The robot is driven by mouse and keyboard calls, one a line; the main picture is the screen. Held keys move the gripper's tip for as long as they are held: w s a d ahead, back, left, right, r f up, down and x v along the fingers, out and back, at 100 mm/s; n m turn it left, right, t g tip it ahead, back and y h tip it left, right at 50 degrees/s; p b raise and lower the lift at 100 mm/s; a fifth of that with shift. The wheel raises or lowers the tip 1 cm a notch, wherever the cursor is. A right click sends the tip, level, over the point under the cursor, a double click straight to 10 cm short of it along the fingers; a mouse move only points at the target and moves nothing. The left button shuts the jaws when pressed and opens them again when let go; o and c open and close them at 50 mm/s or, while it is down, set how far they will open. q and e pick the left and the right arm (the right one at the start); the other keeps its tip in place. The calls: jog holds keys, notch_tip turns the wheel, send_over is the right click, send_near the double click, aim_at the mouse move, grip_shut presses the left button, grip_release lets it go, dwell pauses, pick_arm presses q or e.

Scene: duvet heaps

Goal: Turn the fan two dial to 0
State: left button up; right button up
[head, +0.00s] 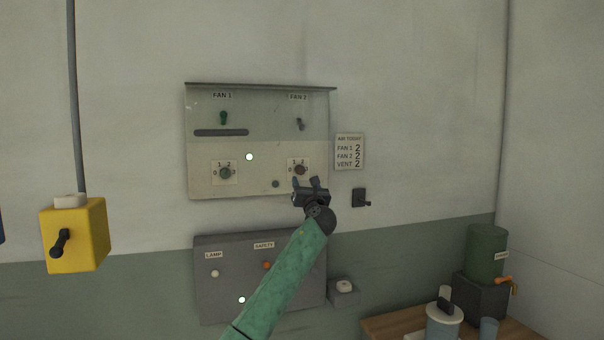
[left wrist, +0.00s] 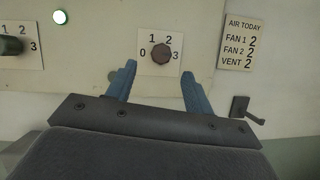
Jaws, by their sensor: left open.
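The fan two dial (head: 299,169) is a brownish round knob on a white plate marked 0 to 3, at the lower right of the wall panel (head: 260,186), under the FAN 2 label. In the left wrist view the dial (left wrist: 161,54) sits ahead of the fingers, roughly between them. Which number it points to is too small to tell. My left gripper (head: 307,183) is open and empty, just below and in front of the dial. It also shows in the left wrist view (left wrist: 158,78), its blue fingers spread apart and clear of the knob. My right gripper is not in view.
The fan one dial (head: 225,173) is to the left on the same panel. A lit white lamp (head: 249,157) is between the dials. A sign (head: 349,152) and a small dark lever (head: 361,198) are to the right. A grey box (head: 215,300) is below, partly behind my arm.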

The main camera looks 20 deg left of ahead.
aim_at(301, 171)
pick_arm(q)
jog(key=shift+m, duration=0.4)
jog(key=p+x, duration=0.3)
jog(key=x, duration=0.3)
jog(key=shift+w+d+r+p, duration=0.1)
jog(key=shift+w+r+p, duration=0.1)
jog(key=shift+p, duration=0.2)
jog(key=shift+w+a+r, duration=0.1)
jog(key=shift+w+a, duration=0.35)
jog(key=shift+w, duration=0.1)
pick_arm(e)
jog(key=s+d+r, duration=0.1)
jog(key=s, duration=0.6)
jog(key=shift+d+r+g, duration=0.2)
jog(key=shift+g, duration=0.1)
pick_arm(q)
jog(key=c, duration=1)
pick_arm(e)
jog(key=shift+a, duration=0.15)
